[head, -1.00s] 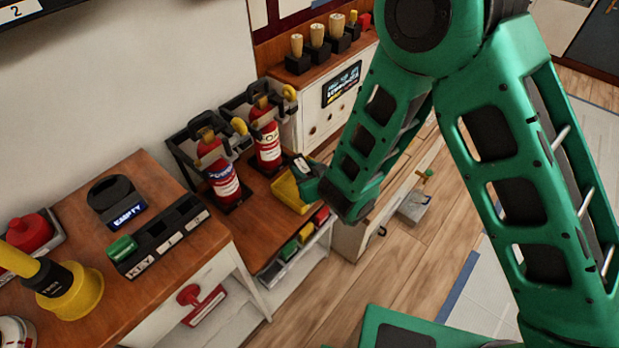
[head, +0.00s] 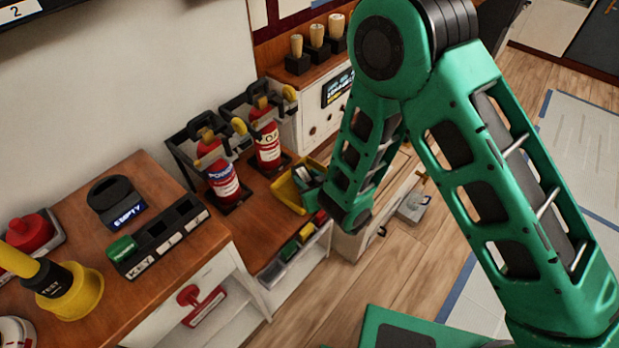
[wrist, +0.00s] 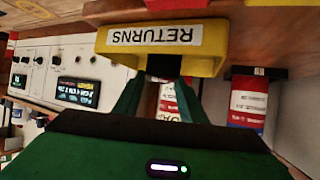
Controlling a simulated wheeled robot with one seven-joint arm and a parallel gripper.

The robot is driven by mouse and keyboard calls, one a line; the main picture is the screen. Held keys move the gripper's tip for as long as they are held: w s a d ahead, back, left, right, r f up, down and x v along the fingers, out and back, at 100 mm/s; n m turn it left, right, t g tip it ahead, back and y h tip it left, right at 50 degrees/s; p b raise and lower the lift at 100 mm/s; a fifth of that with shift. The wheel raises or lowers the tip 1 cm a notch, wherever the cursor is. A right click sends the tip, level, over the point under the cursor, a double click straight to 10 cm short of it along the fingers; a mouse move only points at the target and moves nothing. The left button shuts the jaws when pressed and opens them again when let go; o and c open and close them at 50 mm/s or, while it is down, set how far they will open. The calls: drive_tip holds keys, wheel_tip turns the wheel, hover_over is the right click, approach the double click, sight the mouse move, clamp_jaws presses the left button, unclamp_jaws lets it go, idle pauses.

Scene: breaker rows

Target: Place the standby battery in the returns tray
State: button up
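The yellow returns tray (head: 288,194) stands on the wooden shelf, right of the fire extinguishers. In the wrist view, which is upside down, its label wall (wrist: 112,38) is close ahead and reads RETURNS. My gripper (head: 308,177) is at the tray, partly hidden by my forearm. In the wrist view its fingers (wrist: 163,84) are on either side of a dark block (wrist: 163,67), apparently shut on it. The block overlaps the tray's rim there and looks like the standby battery, but its label does not show. I cannot tell whether it touches the tray.
Two red extinguishers (head: 222,180) (head: 267,146) stand left of the tray. A rack of coloured blocks (head: 289,250) lines the shelf's front edge. A white panel cabinet (head: 308,118) is behind. The nearer bench holds a key rack (head: 160,243) and a yellow plunger-like tool (head: 75,292).

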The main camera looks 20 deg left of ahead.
drive_tip(key=shift+o, duration=1.3)
drive_tip(key=shift+r, duration=0.2)
drive_tip(key=v, duration=1.1)
drive_tip(key=shift+s+d+r, duration=0.2)
drive_tip(key=shift+r, duration=0.1)
